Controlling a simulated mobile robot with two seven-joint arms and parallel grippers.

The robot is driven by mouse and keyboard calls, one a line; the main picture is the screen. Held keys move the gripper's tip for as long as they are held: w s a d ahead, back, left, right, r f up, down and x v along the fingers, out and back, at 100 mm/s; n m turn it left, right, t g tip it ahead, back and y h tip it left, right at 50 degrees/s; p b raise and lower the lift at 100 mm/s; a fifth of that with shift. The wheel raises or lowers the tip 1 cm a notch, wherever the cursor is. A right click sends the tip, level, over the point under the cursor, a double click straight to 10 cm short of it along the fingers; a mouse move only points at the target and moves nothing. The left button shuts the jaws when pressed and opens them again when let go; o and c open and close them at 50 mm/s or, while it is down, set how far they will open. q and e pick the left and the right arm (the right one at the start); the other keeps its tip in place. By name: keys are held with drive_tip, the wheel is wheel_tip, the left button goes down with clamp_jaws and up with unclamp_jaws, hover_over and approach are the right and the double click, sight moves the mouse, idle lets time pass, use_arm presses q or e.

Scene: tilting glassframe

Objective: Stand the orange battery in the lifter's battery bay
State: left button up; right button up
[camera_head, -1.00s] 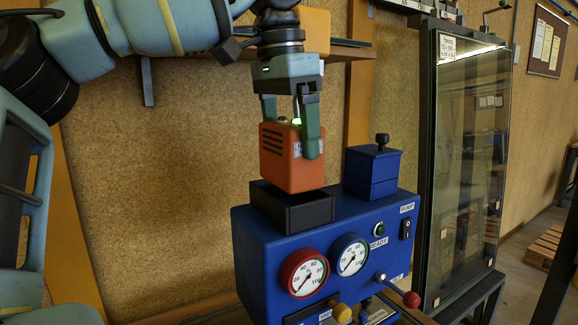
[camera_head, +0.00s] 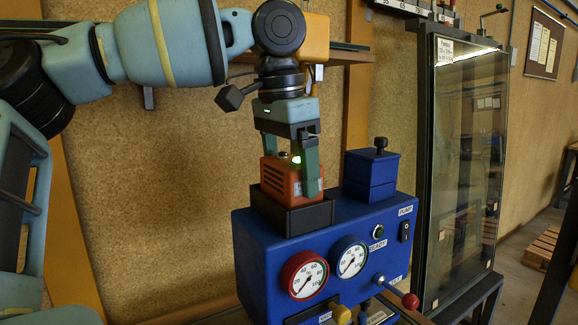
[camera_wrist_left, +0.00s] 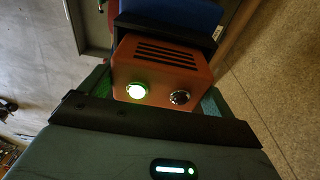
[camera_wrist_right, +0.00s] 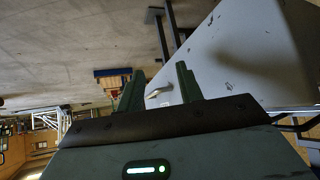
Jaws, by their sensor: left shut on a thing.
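The orange battery (camera_head: 283,180) stands upright with its lower part inside the black battery bay (camera_head: 303,219) on top of the blue lifter (camera_head: 262,250). My left gripper (camera_head: 293,172) is shut on the battery from above, one finger on each side. In the left wrist view the battery (camera_wrist_left: 165,70) shows its dark slots, a lit green button and a dark metal knob between the fingers. The bay walls hide the battery's bottom, so I cannot tell whether it touches the floor. My right gripper (camera_wrist_right: 160,85) shows only in its own wrist view, fingers apart and empty.
A blue block with a black knob (camera_head: 371,172) sits on the lifter right of the bay. Two gauges (camera_head: 304,275), switches and a red-tipped lever (camera_head: 410,300) are on the lifter's front. A tall glass frame (camera_head: 460,170) stands to the right.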

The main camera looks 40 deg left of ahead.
use_arm(q)
drive_tip(key=o, duration=1.2)
drive_tip(key=shift+r, duration=0.1)
wheel_tip(320, 180, up, 12)
drive_tip(key=s, duration=0.1)
drive_tip(key=shift+s+a, duration=0.2)
